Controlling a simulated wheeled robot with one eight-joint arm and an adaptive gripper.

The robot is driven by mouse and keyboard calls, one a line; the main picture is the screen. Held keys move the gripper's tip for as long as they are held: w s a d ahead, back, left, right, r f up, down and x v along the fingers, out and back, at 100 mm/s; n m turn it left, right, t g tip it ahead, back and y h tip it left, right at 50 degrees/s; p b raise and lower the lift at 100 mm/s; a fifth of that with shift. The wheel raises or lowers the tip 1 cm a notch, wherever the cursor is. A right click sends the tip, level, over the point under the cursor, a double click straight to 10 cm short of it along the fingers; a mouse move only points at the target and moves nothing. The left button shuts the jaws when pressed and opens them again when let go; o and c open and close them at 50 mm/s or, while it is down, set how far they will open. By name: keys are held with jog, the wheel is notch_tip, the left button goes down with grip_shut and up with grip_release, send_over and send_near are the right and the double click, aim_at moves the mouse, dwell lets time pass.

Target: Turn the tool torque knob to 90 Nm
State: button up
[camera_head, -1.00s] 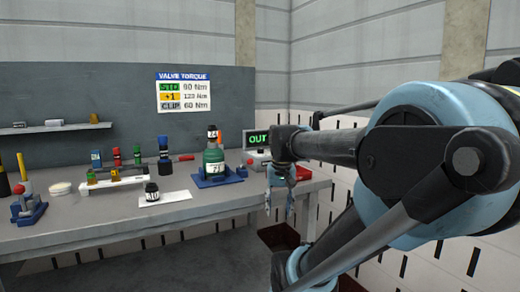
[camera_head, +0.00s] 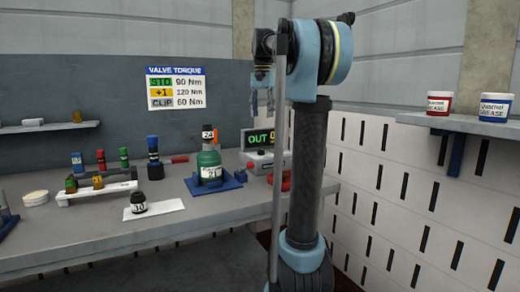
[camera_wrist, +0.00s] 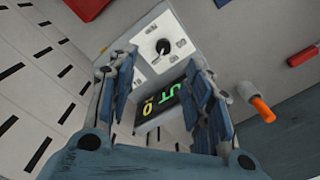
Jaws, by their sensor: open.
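A grey control box (camera_head: 254,157) with a lit display reading "OUT" and a partly hidden digit stands at the right of the bench. In the wrist view, the box carries a round black knob (camera_wrist: 163,47) with a light pointer and small labels around it, too small to read. The display (camera_wrist: 163,98) shows below the knob, upside down. My gripper (camera_head: 262,102) hangs fingers down above the box. In the wrist view, its open, empty fingers (camera_wrist: 160,60) frame the box and are apart from the knob. A wall sign (camera_head: 175,88) lists STD 90 Nm, +1 120 Nm and CLIP 60 Nm.
A red object (camera_head: 285,181) lies at the box's right. A black-capped jar (camera_head: 138,202) sits on white paper. The right shelf (camera_head: 470,126) bears two grease tubs.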

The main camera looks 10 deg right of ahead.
jog(key=w+r, duration=0.1)
jog(key=w, duration=0.1)
send_near(261, 152)
jog(key=f, duration=0.2)
jog(key=w+f, duration=0.1)
jog(key=f, duration=0.5)
jog(key=shift+w+d+f, duration=0.2)
jog(key=shift+w, duration=0.1)
jog(key=c, duration=1.1)
